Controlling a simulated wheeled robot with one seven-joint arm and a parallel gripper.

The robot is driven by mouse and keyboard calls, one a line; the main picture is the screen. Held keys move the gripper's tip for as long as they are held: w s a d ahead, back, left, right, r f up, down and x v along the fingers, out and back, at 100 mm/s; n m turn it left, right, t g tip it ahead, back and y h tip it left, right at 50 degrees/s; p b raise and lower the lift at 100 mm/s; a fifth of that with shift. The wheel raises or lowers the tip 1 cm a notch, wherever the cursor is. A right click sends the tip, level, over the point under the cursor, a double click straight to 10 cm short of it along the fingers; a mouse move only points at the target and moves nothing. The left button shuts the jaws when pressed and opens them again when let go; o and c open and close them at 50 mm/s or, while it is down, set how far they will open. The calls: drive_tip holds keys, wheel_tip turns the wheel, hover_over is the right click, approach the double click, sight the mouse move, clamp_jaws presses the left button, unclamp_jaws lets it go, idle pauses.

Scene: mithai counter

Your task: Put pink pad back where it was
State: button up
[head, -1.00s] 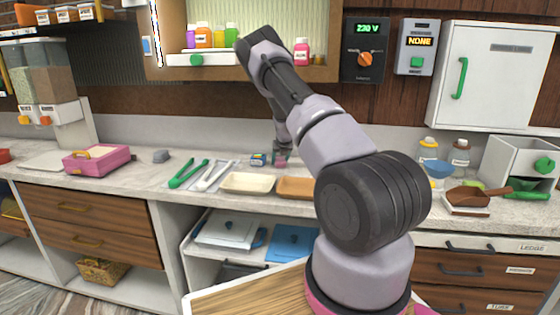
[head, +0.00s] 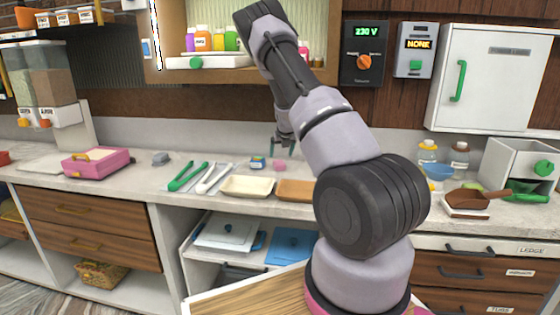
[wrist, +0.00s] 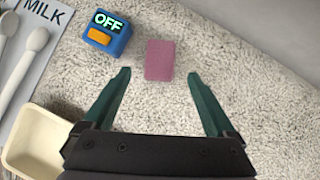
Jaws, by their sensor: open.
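The pink pad (wrist: 160,60) lies flat on the speckled counter, just beyond and between my open fingertips in the wrist view. In the head view the pad (head: 279,164) is a small pink patch below my gripper. My gripper (wrist: 157,78) is open and empty, its two green fingers spread above the counter. In the head view my gripper (head: 284,148) hangs over the back of the counter, apart from the pad.
A blue device (wrist: 107,33) reading OFF, with an orange button, stands left of the pad. A cream tray (head: 246,187) and a brown tray (head: 293,190) sit nearer the counter's front. The counter right of the pad is clear in the wrist view.

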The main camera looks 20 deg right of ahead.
drive_tip(key=v, duration=0.4)
drive_tip(key=shift+s+r, duration=0.2)
idle(0.3)
